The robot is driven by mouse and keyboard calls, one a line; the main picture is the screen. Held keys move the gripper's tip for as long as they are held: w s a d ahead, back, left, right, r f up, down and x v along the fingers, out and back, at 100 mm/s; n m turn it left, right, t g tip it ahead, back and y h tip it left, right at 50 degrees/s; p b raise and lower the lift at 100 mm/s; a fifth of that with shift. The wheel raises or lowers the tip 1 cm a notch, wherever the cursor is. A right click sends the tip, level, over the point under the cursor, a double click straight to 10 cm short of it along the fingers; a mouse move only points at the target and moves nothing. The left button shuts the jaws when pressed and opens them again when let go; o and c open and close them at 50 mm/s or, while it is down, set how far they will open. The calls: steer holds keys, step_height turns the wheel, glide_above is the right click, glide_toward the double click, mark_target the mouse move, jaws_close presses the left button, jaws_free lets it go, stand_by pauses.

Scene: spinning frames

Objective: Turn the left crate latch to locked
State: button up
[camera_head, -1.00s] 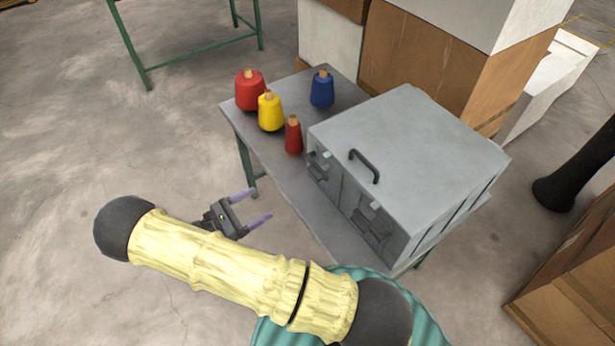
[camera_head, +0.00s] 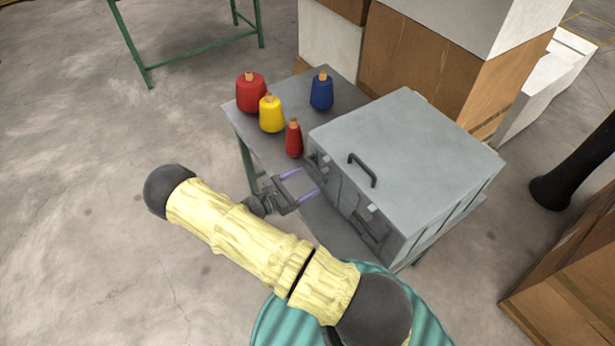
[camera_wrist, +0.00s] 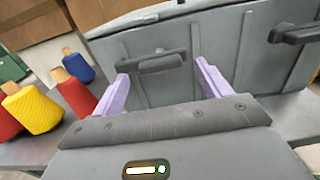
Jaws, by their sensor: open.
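The grey crate (camera_head: 415,140) stands on the table, with a dark handle (camera_head: 362,170) on its lid. Its left latch (camera_head: 320,163) is on the front face near the left end; in the wrist view this latch (camera_wrist: 160,62) shows as a roughly level bar between my fingers. The right latch (camera_head: 371,222) is further along the front, and part of it shows at the right of the wrist view (camera_wrist: 292,33). My gripper (camera_head: 300,183) is open and empty, its two purple fingers pointing at the left latch. In the wrist view the fingers (camera_wrist: 160,80) flank the latch; whether they touch it I cannot tell.
Red (camera_head: 251,93), yellow (camera_head: 271,114), small red (camera_head: 293,139) and blue (camera_head: 321,91) thread cones stand on the table (camera_head: 262,152) left of the crate. Cardboard boxes (camera_head: 420,62) stand behind. Floor in front of the table is clear.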

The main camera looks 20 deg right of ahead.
steer(key=shift+w+d, duration=0.2)
steer(key=shift+d, duration=0.8)
steer(key=c, duration=1.4)
